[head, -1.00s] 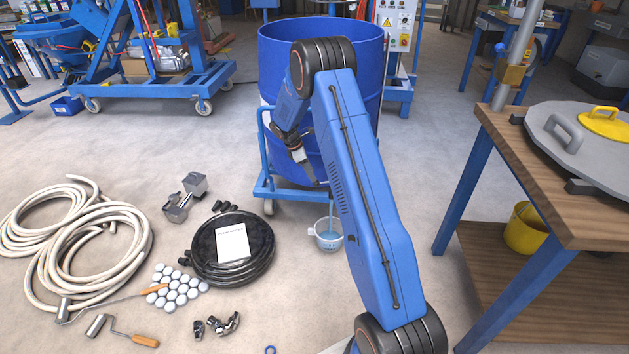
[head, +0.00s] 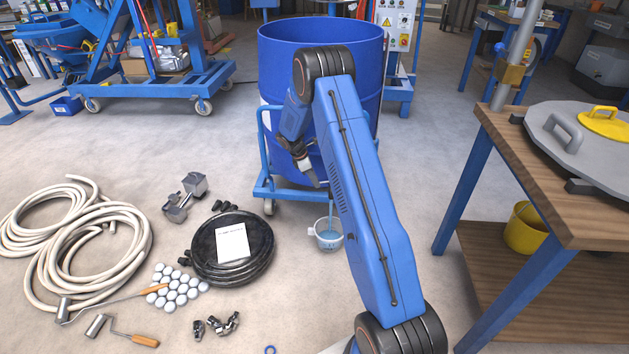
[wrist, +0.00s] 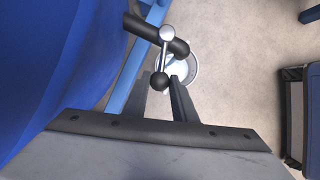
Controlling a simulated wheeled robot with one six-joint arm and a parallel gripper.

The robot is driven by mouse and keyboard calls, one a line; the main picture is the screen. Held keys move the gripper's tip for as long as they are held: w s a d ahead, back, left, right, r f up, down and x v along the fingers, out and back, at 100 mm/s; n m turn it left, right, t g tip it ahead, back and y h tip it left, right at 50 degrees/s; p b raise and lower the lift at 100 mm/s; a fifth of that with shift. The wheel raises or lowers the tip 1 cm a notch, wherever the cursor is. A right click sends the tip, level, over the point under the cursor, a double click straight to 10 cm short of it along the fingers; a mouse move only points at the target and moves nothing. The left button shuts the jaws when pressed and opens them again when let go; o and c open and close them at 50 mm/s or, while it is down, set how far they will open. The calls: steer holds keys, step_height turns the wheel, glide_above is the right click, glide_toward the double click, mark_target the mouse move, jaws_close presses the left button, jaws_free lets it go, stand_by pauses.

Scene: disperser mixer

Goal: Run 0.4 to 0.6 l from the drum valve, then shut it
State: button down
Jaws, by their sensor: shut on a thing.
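The blue drum (head: 345,45) stands on a blue wheeled frame; it also fills the left of the wrist view (wrist: 50,60). The drum valve shows in the wrist view as a dark bent spout (wrist: 180,47) with a metal lever (wrist: 164,55) ending in a black knob (wrist: 159,81). My gripper (wrist: 160,87) is shut on this knob; in the head view its end (head: 318,180) is low by the drum, with the valve mostly hidden. A thin blue stream (head: 331,209) falls into a clear jug (head: 328,236) on the floor, which holds blue liquid. Its level cannot be read.
A wooden workbench (head: 500,118) with a grey lid (head: 565,145) stands at right, a yellow bucket (head: 525,228) under it. A coiled black hose (head: 205,262), pale hose (head: 95,275) and loose fittings lie on the floor at left.

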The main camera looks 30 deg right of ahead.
steer(key=shift+w+d+m, duration=0.15)
steer(key=shift+w+m, duration=0.25)
steer(key=shift+m, duration=0.2)
steer(key=c, duration=1.5)
jaws_free()
steer(key=shift+o, duration=0.2)
steer(key=shift+s, duration=0.1)
